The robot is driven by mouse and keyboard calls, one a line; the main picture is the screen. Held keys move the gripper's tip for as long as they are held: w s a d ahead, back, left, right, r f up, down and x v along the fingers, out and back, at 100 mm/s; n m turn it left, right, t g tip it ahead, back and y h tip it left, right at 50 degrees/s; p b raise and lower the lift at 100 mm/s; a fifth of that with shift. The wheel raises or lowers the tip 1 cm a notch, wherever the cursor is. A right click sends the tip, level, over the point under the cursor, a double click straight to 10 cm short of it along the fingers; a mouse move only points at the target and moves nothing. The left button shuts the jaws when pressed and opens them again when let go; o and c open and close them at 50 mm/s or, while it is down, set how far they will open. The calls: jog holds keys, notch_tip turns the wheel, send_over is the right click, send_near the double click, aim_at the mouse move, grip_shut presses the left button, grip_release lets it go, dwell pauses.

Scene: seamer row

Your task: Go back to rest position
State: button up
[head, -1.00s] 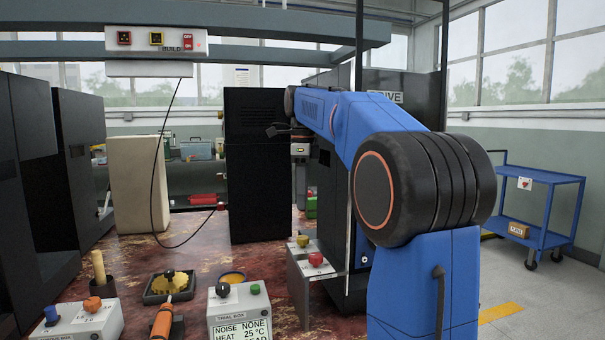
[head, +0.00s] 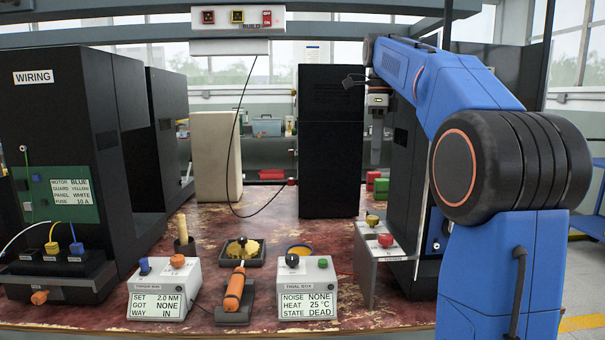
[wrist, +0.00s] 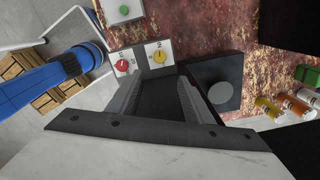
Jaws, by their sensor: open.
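My gripper (head: 376,158) hangs from the end of my blue arm in the right half of the head view, in front of the dark cabinets. In the wrist view my gripper (wrist: 160,84) shows two ridged jaws standing apart. Nothing sits between them. A panel with a red and a yellow knob (wrist: 159,56) shows past the jaw tips in the wrist view.
The worn red bench (head: 262,210) carries a torque box (head: 164,290), an orange-handled tool (head: 234,290) and a trial box (head: 306,285) at its front. The WIRING cabinet (head: 75,110) stands left. A knob stand (head: 368,262) is beside my arm. A black cable hangs mid-bench.

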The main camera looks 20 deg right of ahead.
jog(key=s+a+f+n+t, duration=0.3)
jog(key=s+a+f+n, duration=0.8)
jog(key=s+f+n, duration=0.4)
jog(key=s+a+f+n+t, duration=0.1)
jog(key=s+a+f+n, duration=0.1)
jog(key=s+f+n, duration=0.3)
jog(key=s+a+f+n, duration=0.3)
jog(key=s+f+n, duration=0.2)
jog(key=s+f, duration=0.5)
notch_tip(320, 180, down, 4)
jog(key=shift+s+f+t, duration=0.15)
jog(key=shift+f+t, duration=0.05)
jog(key=shift+t, duration=0.2)
